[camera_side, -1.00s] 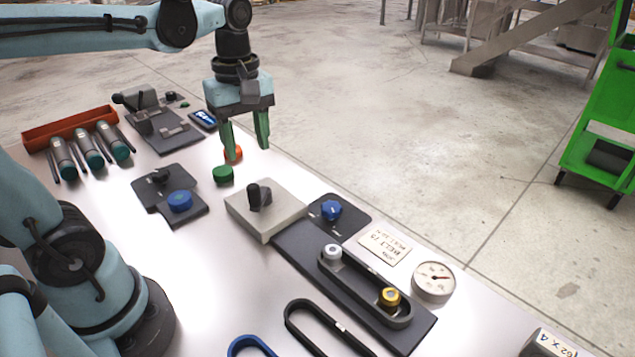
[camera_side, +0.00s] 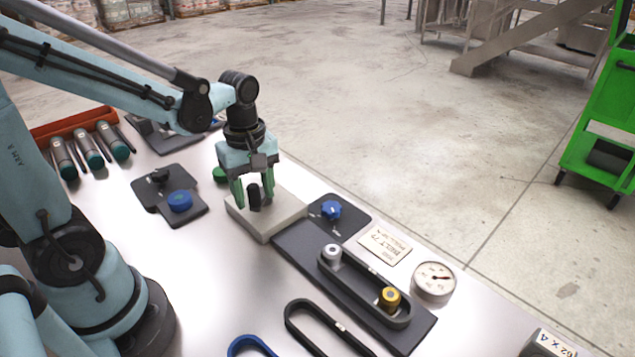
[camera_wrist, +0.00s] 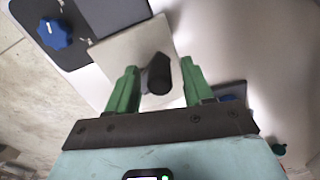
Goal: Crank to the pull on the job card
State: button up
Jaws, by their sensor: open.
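My gripper (camera_side: 253,196) is open above the pale crank block, with its green fingers on either side of the black crank handle (camera_side: 253,197). In the wrist view the handle (camera_wrist: 158,75) stands between the fingertips, with a gap visible on both sides. The crank block (camera_side: 266,224) adjoins a dark plate (camera_side: 405,337) carrying a belt (camera_side: 365,288) around a silver pulley (camera_side: 332,254) and a yellow pulley (camera_side: 389,298). The job card (camera_side: 385,245) lies beside the plate; its small print is too blurred to read. A round dial (camera_side: 434,281) with a dark needle lies to its right.
A blue star knob (camera_side: 331,209) sits on a dark plate behind the belt. A blue round knob (camera_side: 180,201) is on another plate at left. Loose belts (camera_side: 325,330) lie at the front. Several teal-ended tools (camera_side: 92,157) lie by an orange tray (camera_side: 75,125).

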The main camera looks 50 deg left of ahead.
grip_shut()
dwell(0.3)
jog(key=m, duration=0.1)
jog(key=a+m, duration=0.1)
jog(key=m, duration=0.1)
jog(key=shift+s+a+m, duration=0.2)
jog(key=shift+s+m, duration=0.1)
jog(key=shift+s+a+m, duration=0.1)
jog(key=shift+a+m, duration=0.3)
jog(key=shift+m, duration=0.65)
jog(key=shift+a+m, duration=0.4)
jog(key=shift+m, duration=0.65)
grip_release()
